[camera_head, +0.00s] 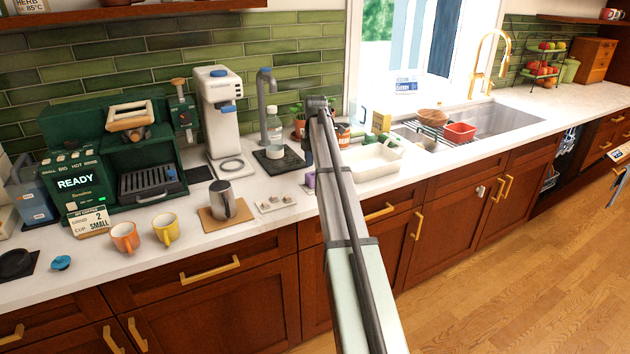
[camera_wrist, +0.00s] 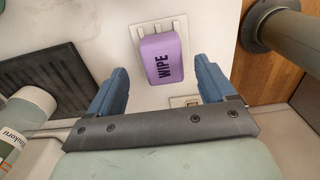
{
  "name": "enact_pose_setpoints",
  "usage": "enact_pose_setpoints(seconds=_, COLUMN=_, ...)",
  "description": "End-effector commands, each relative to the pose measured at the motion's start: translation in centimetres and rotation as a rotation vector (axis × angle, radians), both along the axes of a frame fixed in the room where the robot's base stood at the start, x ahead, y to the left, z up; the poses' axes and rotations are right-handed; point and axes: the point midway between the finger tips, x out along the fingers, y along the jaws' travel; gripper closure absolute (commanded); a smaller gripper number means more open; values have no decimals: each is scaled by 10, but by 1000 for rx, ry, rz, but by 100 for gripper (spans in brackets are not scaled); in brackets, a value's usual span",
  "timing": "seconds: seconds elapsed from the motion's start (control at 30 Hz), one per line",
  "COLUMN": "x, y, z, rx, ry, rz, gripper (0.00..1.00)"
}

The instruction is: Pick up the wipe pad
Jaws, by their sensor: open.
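The wipe pad (camera_wrist: 162,58) is a purple rounded block marked "WIPE". In the wrist view it lies at the upper middle, on a small white slotted tray (camera_wrist: 176,25) on the white counter. My gripper (camera_wrist: 160,82) is open, with blue fingers to the left and right of the pad's near end. Nothing is held, and I cannot tell how high the fingers are above the counter. In the head view a sliver of the purple pad (camera_head: 310,180) shows left of my arm, which hides most of it and the gripper.
A dark ribbed mat (camera_wrist: 50,80) and a bottle (camera_wrist: 22,118) are at the left in the wrist view. A white basin (camera_head: 375,160) stands right of my arm in the head view. A steel pitcher (camera_head: 222,200) and a small tray of pieces (camera_head: 275,205) stand to the left.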

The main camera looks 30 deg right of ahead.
Motion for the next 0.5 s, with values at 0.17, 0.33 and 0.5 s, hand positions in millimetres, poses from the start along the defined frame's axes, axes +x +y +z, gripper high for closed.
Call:
enact_pose_setpoints(seconds=0.17, x=-6, y=4, z=-24, rx=0, ry=1, rz=0, gripper=17)
enact_pose_setpoints(seconds=0.33, x=-4, y=3, z=-40, rx=0, ry=0, rz=0, gripper=17)
enact_pose_setpoints(seconds=0.5, x=-3, y=3, z=-42, rx=0, ry=-1, rz=0, gripper=17)
